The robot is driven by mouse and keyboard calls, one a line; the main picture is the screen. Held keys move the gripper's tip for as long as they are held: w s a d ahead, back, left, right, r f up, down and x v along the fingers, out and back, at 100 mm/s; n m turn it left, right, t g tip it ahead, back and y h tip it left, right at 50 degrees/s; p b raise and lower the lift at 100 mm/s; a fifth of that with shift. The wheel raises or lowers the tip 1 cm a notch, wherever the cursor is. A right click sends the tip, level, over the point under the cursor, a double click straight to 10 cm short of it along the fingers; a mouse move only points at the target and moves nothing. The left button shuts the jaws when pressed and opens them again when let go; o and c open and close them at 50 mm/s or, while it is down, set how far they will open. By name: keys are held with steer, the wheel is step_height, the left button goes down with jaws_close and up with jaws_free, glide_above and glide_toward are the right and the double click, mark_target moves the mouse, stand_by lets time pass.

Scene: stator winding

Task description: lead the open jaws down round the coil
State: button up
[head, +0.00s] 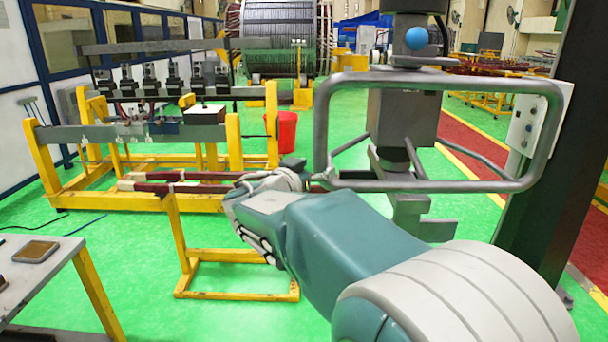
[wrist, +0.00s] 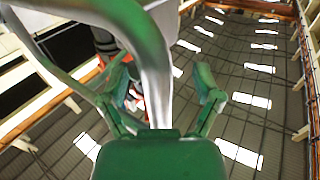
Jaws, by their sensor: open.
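The coil (head: 178,188) appears as long dark red bars with pale ends, lying across the yellow stand left of centre in the head view. A thick grey-green tube (wrist: 155,75) crosses the view between the fingers. I cannot tell whether it touches them. The coil is not clearly visible in the wrist view, so the gap to it cannot be judged.
A hanging tool with a grey tubular handle (head: 440,78) overlaps my arm at the right. A yellow frame (head: 240,150) with a grey beam stands behind the coil. A red bucket (head: 284,132) is beyond. A small table (head: 62,270) is at the left. Green floor is open between.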

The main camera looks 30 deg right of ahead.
steer(key=shift+w+d, duration=0.15)
steer(key=shift+d, duration=0.55)
steer(key=shift+a, duration=0.15)
jaws_close()
